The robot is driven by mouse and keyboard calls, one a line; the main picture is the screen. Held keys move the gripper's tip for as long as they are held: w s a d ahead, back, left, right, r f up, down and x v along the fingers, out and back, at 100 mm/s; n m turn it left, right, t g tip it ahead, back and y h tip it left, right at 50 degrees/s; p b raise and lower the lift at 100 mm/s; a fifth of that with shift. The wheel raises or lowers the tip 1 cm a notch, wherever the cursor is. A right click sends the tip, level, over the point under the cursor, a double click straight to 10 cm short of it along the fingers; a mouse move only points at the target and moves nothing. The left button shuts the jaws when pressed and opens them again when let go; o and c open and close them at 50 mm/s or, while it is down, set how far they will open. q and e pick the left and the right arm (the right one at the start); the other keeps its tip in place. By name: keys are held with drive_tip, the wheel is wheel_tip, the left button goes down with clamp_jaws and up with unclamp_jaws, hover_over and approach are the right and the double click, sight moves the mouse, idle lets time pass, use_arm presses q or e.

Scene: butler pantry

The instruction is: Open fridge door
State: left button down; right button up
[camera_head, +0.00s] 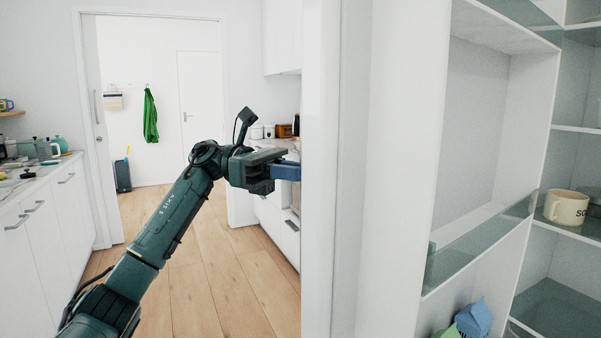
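The white fridge door (385,170) stands open. Its inner side, with door shelves, fills the right half of the view, and part of the fridge's shelved interior (556,265) shows at the far right. My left arm reaches in from the lower left. My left gripper (287,172) is at the door's left edge at mid height. Its blue fingers point right and their tips are hidden behind that edge, so I cannot tell whether they touch the door or are open. The door handle is not visible. My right gripper is out of view.
A cream mug (565,208) stands on a fridge shelf. A counter (40,205) with dishes runs along the left, and cabinets (280,225) stand behind my gripper. The wooden floor (225,285) between is clear.

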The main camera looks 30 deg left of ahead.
use_arm(q)
drive_tip(key=shift+w+a, duration=0.15)
idle(0.4)
drive_tip(key=c, duration=1.5)
unclamp_jaws()
drive_tip(key=shift+w, duration=0.1)
drive_tip(key=shift+o, duration=0.2)
drive_tip(key=s+a, duration=0.1)
drive_tip(key=a, duration=1.2)
drive_tip(key=shift+s, duration=0.15)
